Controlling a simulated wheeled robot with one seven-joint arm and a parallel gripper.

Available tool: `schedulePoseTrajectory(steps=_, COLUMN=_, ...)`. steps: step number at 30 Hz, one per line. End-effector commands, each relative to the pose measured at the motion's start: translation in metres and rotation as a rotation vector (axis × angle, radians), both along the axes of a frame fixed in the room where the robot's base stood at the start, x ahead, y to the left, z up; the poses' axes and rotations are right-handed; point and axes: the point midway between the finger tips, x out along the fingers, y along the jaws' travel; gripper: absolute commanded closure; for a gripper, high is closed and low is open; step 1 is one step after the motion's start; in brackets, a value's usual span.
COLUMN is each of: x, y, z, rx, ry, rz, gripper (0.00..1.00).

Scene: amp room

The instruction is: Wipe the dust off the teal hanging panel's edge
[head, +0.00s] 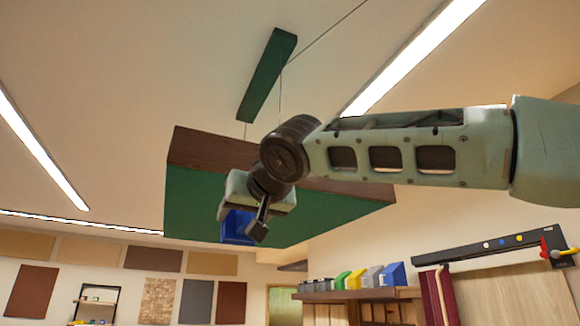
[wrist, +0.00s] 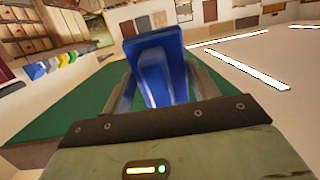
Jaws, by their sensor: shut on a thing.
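The hanging panel (head: 300,215) has a broad teal-green face and a dark brown long edge (head: 215,150). It hangs from thin wires in the middle of the head view. In the wrist view the green panel (wrist: 75,105) lies behind my gripper. My gripper (head: 248,222) is shut on a blue block-like tool (head: 236,228), which shows in the wrist view as a blue pad with a raised grip (wrist: 155,50). In the head view the tool overlaps the green face, below the brown edge. I cannot tell whether it touches the panel, nor make out dust separately.
A smaller green bar (head: 266,75) hangs higher up. Strip lights (head: 415,55) run along the ceiling. A shelf (head: 360,295) with several coloured boxes stands at lower right, beside a dark wall rack (head: 490,245). Wall panels (head: 155,260) line the back left. Space left of the panel looks open.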

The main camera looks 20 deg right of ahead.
Motion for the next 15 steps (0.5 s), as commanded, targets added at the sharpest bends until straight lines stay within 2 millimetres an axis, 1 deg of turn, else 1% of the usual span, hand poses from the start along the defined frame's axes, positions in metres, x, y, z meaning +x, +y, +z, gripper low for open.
schedulePoseTrajectory(steps=1, x=-0.014, y=-0.006, z=0.032, rx=0.007, ry=-0.037, rz=-0.007, gripper=0.59)
schedulePoseTrajectory(steps=3, x=-0.03, y=-0.016, z=0.062, rx=0.009, ry=-0.075, rz=-0.02, gripper=0.59)
schedulePoseTrajectory(steps=6, x=-0.05, y=-0.032, z=0.097, rx=0.009, ry=-0.118, rz=-0.036, gripper=0.59)
schedulePoseTrajectory(steps=9, x=-0.066, y=-0.045, z=0.122, rx=0.008, ry=-0.147, rz=-0.046, gripper=0.59)
schedulePoseTrajectory(steps=10, x=-0.069, y=-0.048, z=0.127, rx=0.006, ry=-0.154, rz=-0.049, gripper=0.59)
schedulePoseTrajectory(steps=12, x=-0.075, y=-0.054, z=0.136, rx=0.006, ry=-0.166, rz=-0.051, gripper=0.59)
schedulePoseTrajectory(steps=15, x=-0.078, y=-0.058, z=0.142, rx=0.003, ry=-0.172, rz=-0.055, gripper=0.59)
